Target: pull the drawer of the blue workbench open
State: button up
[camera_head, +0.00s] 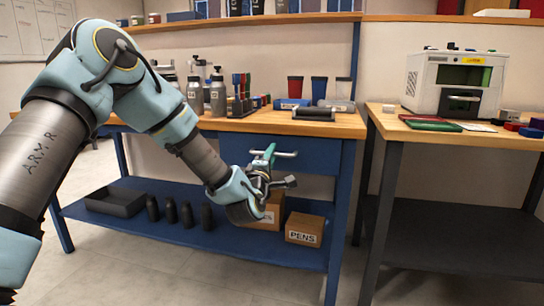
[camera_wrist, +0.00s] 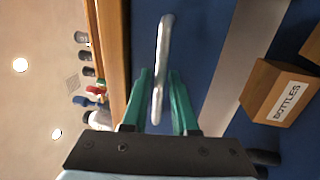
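The blue workbench (camera_head: 339,190) has a blue drawer (camera_head: 318,158) under its wooden top, with a pale metal bar handle (camera_head: 287,154). The drawer looks shut, its front level with the bench frame. My gripper (camera_head: 266,158) is at the drawer front, by the left part of the handle. In the wrist view the green fingers (camera_wrist: 160,82) are apart, one on each side of the handle (camera_wrist: 164,50), with a gap showing on both sides. The handle's lower end lies between the fingers. Whether the fingertips reach past the bar's depth is hard to tell.
Below, the shelf (camera_head: 195,232) holds a dark tray (camera_head: 116,201), several dark bottles and cardboard boxes (camera_head: 304,229). Bottles, cups and a black item (camera_head: 314,114) stand on the benchtop. A second table (camera_head: 390,130) with a white machine (camera_head: 425,85) stands right. Floor in front is clear.

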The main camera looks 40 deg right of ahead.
jog(key=shift+d, duration=0.1)
jog(key=shift+c, duration=0.4)
grip_shut()
dwell(1.0)
